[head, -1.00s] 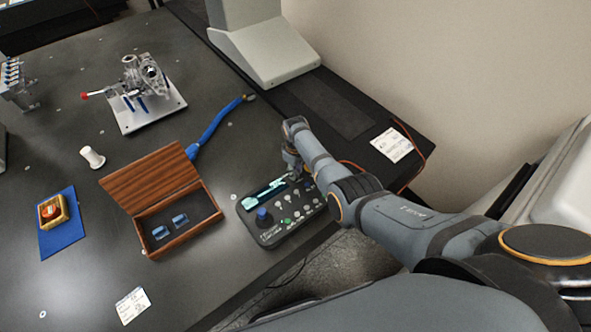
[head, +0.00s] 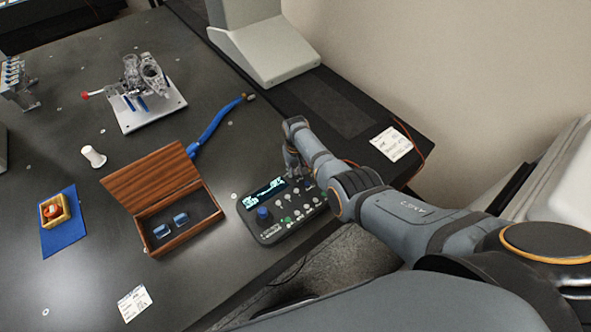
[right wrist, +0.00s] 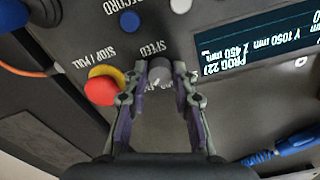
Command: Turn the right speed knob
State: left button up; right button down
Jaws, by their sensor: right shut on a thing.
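The control box (head: 262,229) with the speed knob lies at the table's right edge in the head view. In the right wrist view the grey speed knob (right wrist: 160,72) stands beside the word SPEED, printed upside down in this view. My right gripper (right wrist: 160,70) has one finger on each side of the knob and is shut on it. In the head view my right gripper (head: 294,170) is at the box's far right end, and the knob cannot be made out there. My left gripper is not in view.
A red and yellow stop button (right wrist: 103,86) is close beside the left finger. A lit display (right wrist: 250,45) and a blue button (right wrist: 130,21) are also near. An open wooden box (head: 150,184) stands left of the control box.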

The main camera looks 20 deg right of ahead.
aim_at(296, 172)
dwell(0.4)
jog(key=c, duration=1.1)
grip_release()
notch_tip(296, 172, up, 12)
